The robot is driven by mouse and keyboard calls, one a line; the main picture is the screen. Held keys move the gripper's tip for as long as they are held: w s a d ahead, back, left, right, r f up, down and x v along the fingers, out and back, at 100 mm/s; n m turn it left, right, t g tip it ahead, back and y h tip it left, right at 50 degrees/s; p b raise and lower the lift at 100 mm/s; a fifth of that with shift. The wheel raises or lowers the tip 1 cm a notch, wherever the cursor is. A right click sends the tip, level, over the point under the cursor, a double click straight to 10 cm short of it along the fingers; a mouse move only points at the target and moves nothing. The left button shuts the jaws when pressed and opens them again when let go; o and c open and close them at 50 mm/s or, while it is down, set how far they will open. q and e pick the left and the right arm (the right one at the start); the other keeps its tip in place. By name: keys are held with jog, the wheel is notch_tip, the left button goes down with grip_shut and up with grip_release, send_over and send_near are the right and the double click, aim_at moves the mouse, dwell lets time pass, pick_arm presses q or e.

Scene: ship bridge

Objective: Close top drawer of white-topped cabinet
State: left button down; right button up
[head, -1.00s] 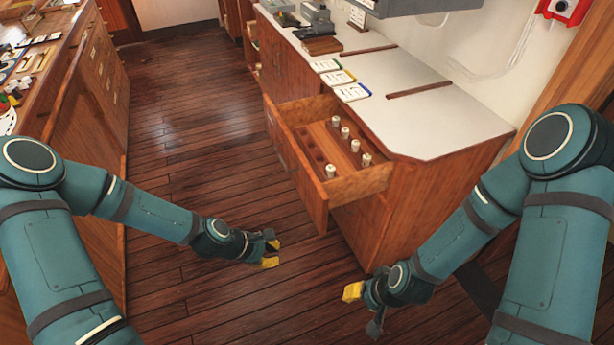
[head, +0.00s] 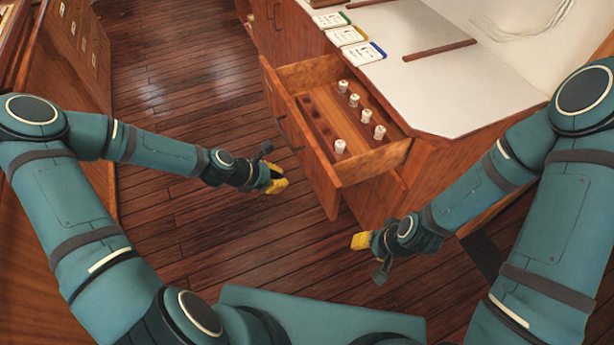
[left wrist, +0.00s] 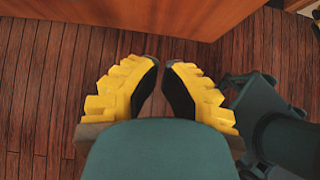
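The white-topped cabinet (head: 440,85) stands at the right in the head view. Its top drawer (head: 298,140) is pulled out, with several small white-capped items standing inside. My left gripper (head: 277,180) is just left of the drawer's front panel in the picture, with a gap of floor showing between. In the left wrist view my left gripper's yellow fingers (left wrist: 160,75) are apart and nothing is between them; a wooden panel (left wrist: 150,15) crosses the top. My right gripper (head: 362,241) is right of the drawer's front corner, low by the cabinet; its finger gap is not clear.
Cards with coloured edges (head: 345,36) lie on the white top. Another wooden cabinet with drawers (head: 75,45) stands at the far left. The plank floor (head: 180,75) between the cabinets is clear.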

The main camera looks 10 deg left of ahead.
aim_at(315, 179)
pick_arm(q)
jog(key=x, duration=0.2)
jog(key=r+b+x, duration=0.1)
jog(key=x, duration=0.2)
jog(key=d+x, duration=0.1)
jog(key=x, duration=0.2)
jog(key=shift+w+d+b, duration=0.1)
jog(key=shift+w+b, duration=0.25)
jog(key=shift+w, duration=0.15)
jog(key=shift+w+d+r, duration=0.1)
jog(key=shift+w+d, duration=0.3)
jog(key=shift+d, duration=0.1)
pick_arm(e)
jog(key=shift+w+f, duration=0.15)
jog(key=shift+f, duration=0.4)
jog(key=shift+w+f, duration=0.15)
jog(key=shift+f, duration=0.4)
pick_arm(q)
jog(key=shift+d, duration=0.1)
